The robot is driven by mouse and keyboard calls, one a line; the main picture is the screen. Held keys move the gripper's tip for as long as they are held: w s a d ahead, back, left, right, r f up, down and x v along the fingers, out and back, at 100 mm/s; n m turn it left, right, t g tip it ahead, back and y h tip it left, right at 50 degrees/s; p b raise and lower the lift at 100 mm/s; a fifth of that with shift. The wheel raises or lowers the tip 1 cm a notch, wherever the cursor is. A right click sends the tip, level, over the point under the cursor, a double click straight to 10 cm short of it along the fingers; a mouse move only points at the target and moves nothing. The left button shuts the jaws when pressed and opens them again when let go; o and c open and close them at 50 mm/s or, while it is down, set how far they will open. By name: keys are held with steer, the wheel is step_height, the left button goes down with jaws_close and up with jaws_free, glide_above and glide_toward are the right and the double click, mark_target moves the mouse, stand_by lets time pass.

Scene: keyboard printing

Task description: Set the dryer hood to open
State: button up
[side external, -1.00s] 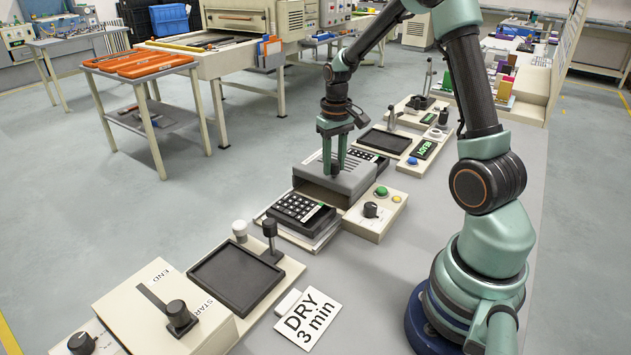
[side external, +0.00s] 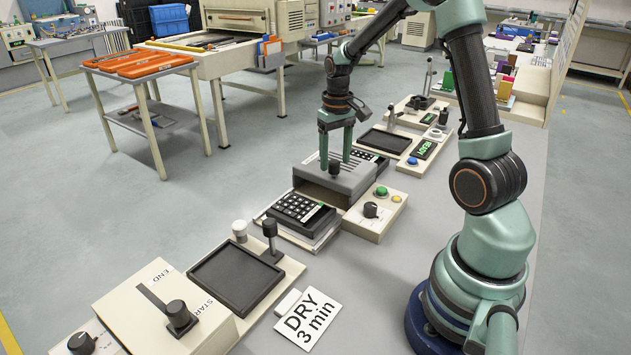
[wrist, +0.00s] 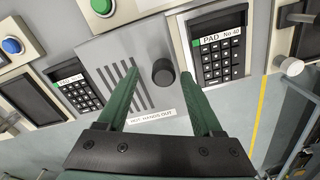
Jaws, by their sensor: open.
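The dryer hood (side external: 366,179) is a grey box with slots on its top, in the middle of the bench. In the wrist view the hood (wrist: 105,50) shows a round black knob (wrist: 163,72) and a warning label along its edge. The knob (side external: 334,168) also shows in the side view. My gripper (side external: 336,160) is open and points down over the hood. In the wrist view the fingers of my gripper (wrist: 158,45) lie on either side of the knob, with gaps between. I cannot tell how far the fingertips reach down beside it.
A keypad (side external: 300,211) lies in front of the hood; another (side external: 368,158) lies behind it. A control box (side external: 372,212) with a black dial and green and yellow buttons stands to the right. A dark tray (side external: 236,279) and a "DRY 3 min" card (side external: 307,319) are nearer the camera.

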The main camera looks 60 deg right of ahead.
step_height(320, 180, up, 11)
stand_by(0.3)
steer(key=shift+f, duration=0.1)
steer(key=s+a+r+n+t, duration=0.1)
steer(key=s+a, duration=0.3)
steer(key=a, duration=0.5)
steer(key=s+a+r+n+t, duration=0.2)
steer(key=s+a+n+t, duration=0.1)
steer(key=a, duration=0.7)
steer(key=shift+s+n+t, duration=0.3)
steer(key=shift+s+t, duration=0.45)
steer(key=shift+t, duration=0.05)
steer(key=shift+a+r, duration=0.1)
